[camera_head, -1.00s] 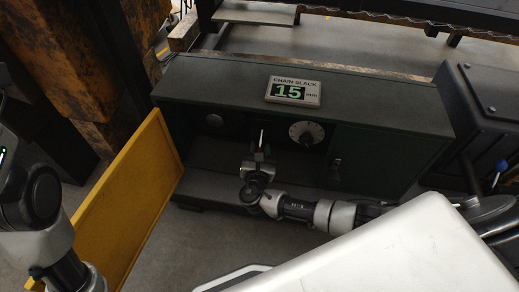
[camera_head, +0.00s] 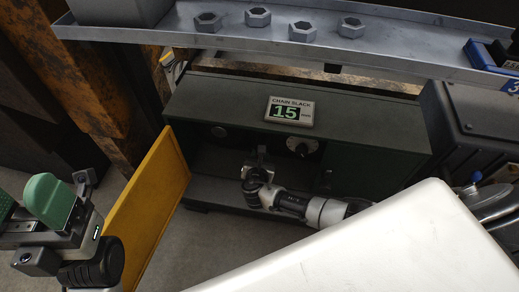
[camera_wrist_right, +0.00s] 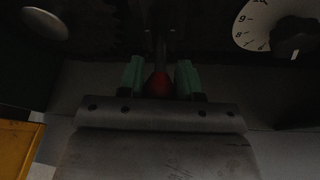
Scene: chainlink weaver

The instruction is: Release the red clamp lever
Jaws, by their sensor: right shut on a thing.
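The red clamp lever shows in the right wrist view as a dark red knob (camera_wrist_right: 158,85) between the two green fingers of my right gripper (camera_wrist_right: 159,78). The gripper is shut on it, with a finger on each side. In the head view my right gripper (camera_head: 258,160) reaches into the dark recess of the green cabinet (camera_head: 350,115), below the CHAIN SLACK display (camera_head: 289,111), which reads 15. The lever is hidden there by the gripper and shadow. My left gripper (camera_head: 22,205) is at the left edge with its green fingers apart, seemingly empty.
A yellow door panel (camera_head: 155,210) stands open left of the recess. A numbered dial (camera_head: 300,147) sits right of my right gripper. A metal shelf (camera_head: 220,35) with several hex nuts (camera_head: 302,31) crosses above. A dark box (camera_head: 470,125) stands at the right.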

